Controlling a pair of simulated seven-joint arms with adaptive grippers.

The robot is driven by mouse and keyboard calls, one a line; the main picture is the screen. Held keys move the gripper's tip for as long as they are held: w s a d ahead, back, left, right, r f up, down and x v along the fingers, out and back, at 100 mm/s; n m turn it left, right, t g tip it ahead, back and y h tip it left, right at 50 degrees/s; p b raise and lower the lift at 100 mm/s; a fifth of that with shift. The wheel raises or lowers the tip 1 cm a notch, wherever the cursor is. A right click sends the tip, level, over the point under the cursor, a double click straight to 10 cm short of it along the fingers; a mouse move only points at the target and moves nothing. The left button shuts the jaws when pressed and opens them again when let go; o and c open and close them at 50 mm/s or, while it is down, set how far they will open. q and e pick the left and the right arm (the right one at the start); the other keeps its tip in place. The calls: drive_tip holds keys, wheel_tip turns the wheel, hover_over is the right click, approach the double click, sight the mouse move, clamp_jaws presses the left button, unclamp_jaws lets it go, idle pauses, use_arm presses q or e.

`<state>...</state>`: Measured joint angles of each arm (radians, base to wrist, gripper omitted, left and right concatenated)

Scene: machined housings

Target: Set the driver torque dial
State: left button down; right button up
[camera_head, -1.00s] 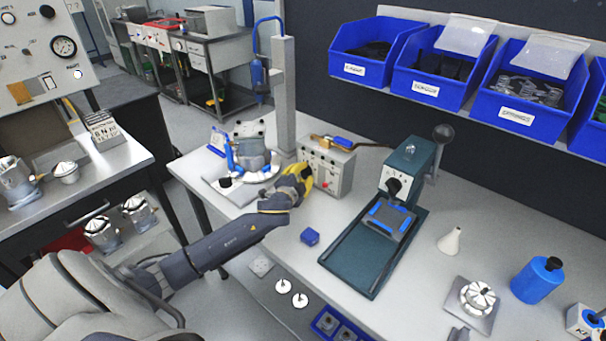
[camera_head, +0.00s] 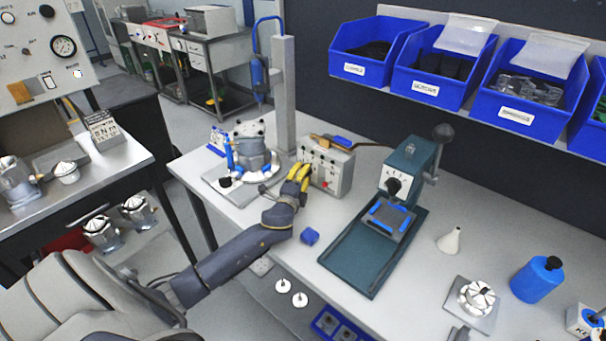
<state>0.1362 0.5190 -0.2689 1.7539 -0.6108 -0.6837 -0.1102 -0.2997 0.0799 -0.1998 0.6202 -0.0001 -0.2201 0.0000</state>
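A light grey control box (camera_head: 328,172) with knobs and a red button on its front stands at the back left of the bench. Which of its knobs is the torque dial is too small to tell. A blue driver (camera_head: 260,78) hangs from a pole stand to the left of the box. My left gripper (camera_head: 300,174), with yellow fingers, is just in front of the box's left part and hides some of its face. Contact with a knob cannot be told, nor how far apart the fingers are. My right gripper is not in view.
A metal housing in a fixture (camera_head: 252,150) stands close left of my gripper. A green press (camera_head: 372,250) stands to the right. Blue bins (camera_head: 370,62) line the back wall.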

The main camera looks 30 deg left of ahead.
use_arm(q)
drive_tip(key=shift+a, duration=0.2)
drive_tip(key=c, duration=1.1)
unclamp_jaws()
drive_tip(key=shift+o, duration=1.3)
drive_tip(key=shift+s+d, duration=0.1)
drive_tip(key=shift+d, duration=0.05)
drive_tip(key=v, duration=1.1)
drive_tip(key=shift+s, duration=0.35)
